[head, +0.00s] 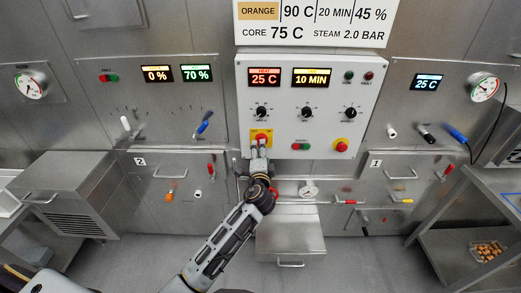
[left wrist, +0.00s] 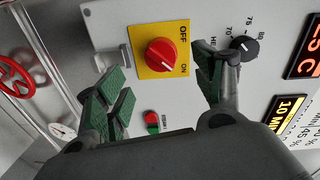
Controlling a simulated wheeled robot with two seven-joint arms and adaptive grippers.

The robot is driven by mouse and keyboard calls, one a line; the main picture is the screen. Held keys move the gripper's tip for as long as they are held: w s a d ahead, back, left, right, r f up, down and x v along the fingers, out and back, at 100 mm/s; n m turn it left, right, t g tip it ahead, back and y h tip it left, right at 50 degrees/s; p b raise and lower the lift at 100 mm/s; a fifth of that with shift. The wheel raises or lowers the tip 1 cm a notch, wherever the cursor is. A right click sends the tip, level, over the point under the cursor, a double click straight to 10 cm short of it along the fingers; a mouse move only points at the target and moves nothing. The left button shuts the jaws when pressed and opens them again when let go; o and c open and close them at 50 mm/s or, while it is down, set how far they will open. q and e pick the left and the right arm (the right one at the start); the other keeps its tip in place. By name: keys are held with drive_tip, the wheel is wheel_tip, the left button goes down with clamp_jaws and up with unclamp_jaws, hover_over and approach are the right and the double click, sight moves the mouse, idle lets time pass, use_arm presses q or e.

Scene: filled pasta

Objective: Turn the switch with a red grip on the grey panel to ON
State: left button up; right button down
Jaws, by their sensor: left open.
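The switch with a red grip (left wrist: 161,54) sits on a yellow plate (left wrist: 181,50) marked OFF and ON in the left wrist view. In the head view the red grip (head: 261,137) is at the lower left of the grey panel (head: 325,121). My left gripper (head: 259,146) is in front of it, partly covering it. In the left wrist view the left gripper (left wrist: 158,76) is open. Its green-padded fingers stand on either side of the red grip, apparently without touching it. Which label the grip points to is hard to tell. My right gripper is not in view.
Black knobs (head: 307,112) sit above the switch. A red and green button pair (head: 301,147) and a red emergency button (head: 341,145) on yellow are to its right. Small valves (head: 203,127) stick out of the wall at left.

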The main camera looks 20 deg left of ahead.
use_arm(q)
drive_tip(key=shift+v, duration=2.35)
